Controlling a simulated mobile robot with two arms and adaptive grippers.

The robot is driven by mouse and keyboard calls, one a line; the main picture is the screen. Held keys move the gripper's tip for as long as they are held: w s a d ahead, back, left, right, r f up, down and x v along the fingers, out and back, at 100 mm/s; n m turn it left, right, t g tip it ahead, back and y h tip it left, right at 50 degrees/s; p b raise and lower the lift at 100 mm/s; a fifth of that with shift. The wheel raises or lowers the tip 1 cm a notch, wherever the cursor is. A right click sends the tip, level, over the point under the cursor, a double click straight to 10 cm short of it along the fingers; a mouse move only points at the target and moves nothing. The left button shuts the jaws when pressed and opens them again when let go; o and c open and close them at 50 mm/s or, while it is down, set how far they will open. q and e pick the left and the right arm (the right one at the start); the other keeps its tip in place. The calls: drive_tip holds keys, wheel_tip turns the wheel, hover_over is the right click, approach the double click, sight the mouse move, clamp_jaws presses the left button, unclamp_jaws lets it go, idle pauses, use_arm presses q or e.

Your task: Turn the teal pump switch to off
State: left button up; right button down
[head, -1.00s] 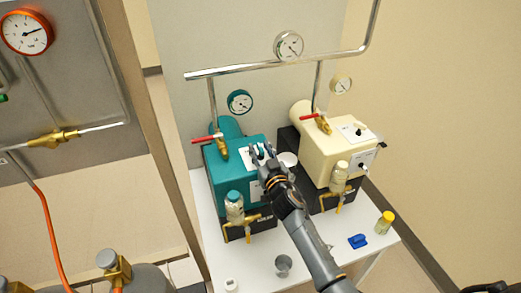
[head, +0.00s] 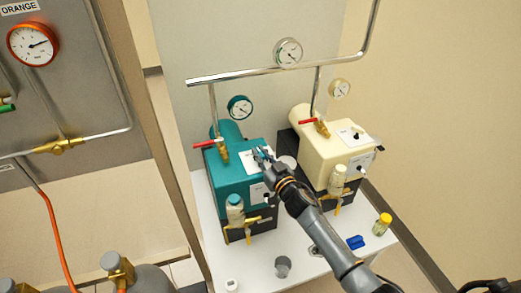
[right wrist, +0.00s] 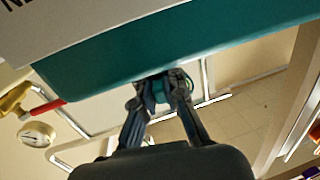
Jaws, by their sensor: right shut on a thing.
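The teal pump (head: 228,178) stands at the left of the white table, with a white label plate on its top. My right gripper (head: 262,155) reaches over that plate from the lower right. In the right wrist view, the right gripper (right wrist: 160,92) is shut on the small teal switch (right wrist: 160,87), one finger on each side of it. The teal body of the pump (right wrist: 200,45) fills the top of that view. The fingers largely hide the switch in the head view, and I cannot read its position.
A cream pump (head: 335,157) stands close to the right of the teal one. Red-handled valves and a metal pipe (head: 270,74) are behind and above. A grey cup (head: 283,266), a blue object (head: 356,242) and a yellow-capped vial (head: 382,224) are at the front.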

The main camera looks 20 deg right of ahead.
drive_tip(key=shift+d+r+n+y, duration=0.15)
drive_tip(key=shift+n+y, duration=0.35)
drive_tip(key=shift+y, duration=0.3)
drive_tip(key=shift+n+g+y+p, duration=0.45)
drive_tip(key=shift+n+y, duration=0.25)
drive_tip(key=shift+y, duration=0.2)
drive_tip(key=shift+f+n+g+y, duration=0.2)
drive_tip(key=shift+n+g+y, duration=0.65)
drive_tip(key=shift+y, duration=0.55)
drive_tip(key=c, duration=1.4)
unclamp_jaws()
drive_tip(key=v, duration=1.1)
drive_tip(key=shift+s, duration=0.4)
